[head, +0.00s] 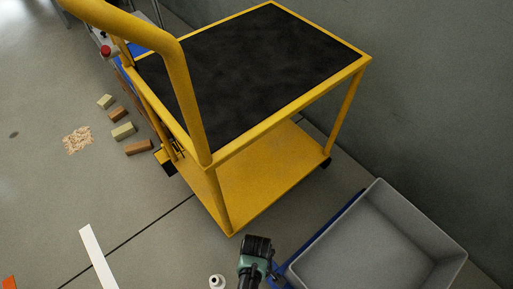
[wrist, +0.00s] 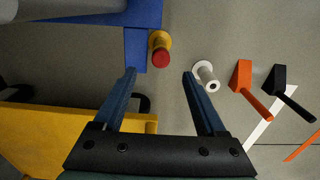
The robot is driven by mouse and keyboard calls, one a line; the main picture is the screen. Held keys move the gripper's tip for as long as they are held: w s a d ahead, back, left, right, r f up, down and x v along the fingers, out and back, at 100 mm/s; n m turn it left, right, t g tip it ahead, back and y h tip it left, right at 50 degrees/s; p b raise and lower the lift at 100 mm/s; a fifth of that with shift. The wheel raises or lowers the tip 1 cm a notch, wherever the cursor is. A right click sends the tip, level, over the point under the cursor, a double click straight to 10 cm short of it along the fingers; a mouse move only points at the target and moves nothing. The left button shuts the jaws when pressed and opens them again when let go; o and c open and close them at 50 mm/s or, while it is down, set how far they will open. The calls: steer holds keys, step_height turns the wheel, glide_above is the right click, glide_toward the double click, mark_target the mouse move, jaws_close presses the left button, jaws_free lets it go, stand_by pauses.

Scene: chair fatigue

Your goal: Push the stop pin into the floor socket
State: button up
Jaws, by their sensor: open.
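A red-topped pin (wrist: 158,56) with a yellow collar shows in the wrist view beside a blue plate; it looks like the stop pin. Any socket under it is hidden by its collar and top. My gripper (wrist: 160,73) is open and empty, its two dark blue fingers spread on either side of the pin in the picture. The pin appears just beyond the fingertips, apart from both. In the head view my arm's end is at the bottom middle, and the pin cannot be made out there.
A yellow cart (head: 270,172) stands behind my arm. A grey bin (head: 378,245) sits at right. Blocks (head: 123,131) lie on open floor left.

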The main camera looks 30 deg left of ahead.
step_height(320, 180, up, 6)
steer(key=p, duration=0.3)
steer(key=shift+r, duration=0.25)
steer(key=shift+s, duration=0.1)
